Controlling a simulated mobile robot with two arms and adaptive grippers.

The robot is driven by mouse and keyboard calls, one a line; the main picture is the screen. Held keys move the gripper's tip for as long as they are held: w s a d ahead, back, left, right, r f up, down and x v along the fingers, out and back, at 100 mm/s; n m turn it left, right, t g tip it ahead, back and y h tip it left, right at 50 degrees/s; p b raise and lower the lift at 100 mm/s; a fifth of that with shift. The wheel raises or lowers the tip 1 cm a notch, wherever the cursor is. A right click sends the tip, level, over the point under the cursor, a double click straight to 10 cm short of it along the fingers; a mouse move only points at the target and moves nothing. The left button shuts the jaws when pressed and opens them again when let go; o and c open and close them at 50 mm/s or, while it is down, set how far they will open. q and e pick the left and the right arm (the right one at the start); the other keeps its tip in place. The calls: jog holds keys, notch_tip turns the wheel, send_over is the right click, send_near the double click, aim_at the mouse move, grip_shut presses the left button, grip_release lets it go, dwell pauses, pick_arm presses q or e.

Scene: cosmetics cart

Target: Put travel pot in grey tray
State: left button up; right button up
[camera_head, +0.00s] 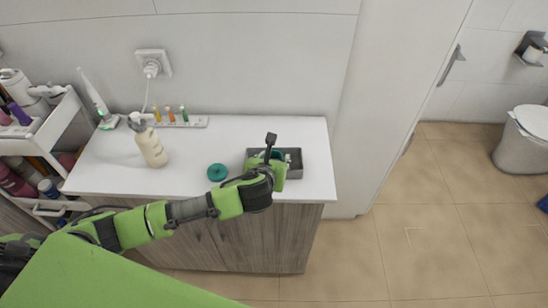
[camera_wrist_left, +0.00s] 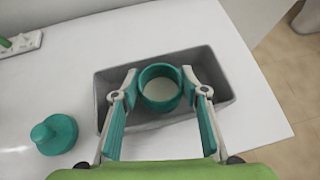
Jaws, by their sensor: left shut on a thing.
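The travel pot (camera_wrist_left: 160,100) is a round teal pot, open at the top with a pale inside. It is between the fingers of my left gripper (camera_wrist_left: 160,82), which is shut on it. Both are over the grey tray (camera_wrist_left: 222,72), with the pot inside the tray's outline; I cannot tell whether it touches the floor. In the head view my left gripper (camera_head: 271,158) hides much of the grey tray (camera_head: 294,158) at the counter's right end. My right gripper is not in view.
A teal knobbed piece (camera_head: 217,172) lies left of the tray. A pump bottle (camera_head: 151,148), a toothbrush (camera_head: 95,100) and a rack of small bottles (camera_head: 190,122) stand further left. The white counter (camera_head: 235,140) is clear between. A loaded cart (camera_head: 45,130) stands at the left.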

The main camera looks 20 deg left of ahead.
pick_arm(q)
jog(key=shift+f, duration=0.1)
jog(key=o, duration=1.2)
jog(key=shift+o, duration=0.2)
jog(key=shift+s+r, duration=0.15)
jog(key=shift+r, duration=0.05)
jog(key=b+v, duration=0.1)
jog(key=v, duration=1)
jog(key=shift+s+r, duration=0.25)
jog(key=shift+r, duration=0.05)
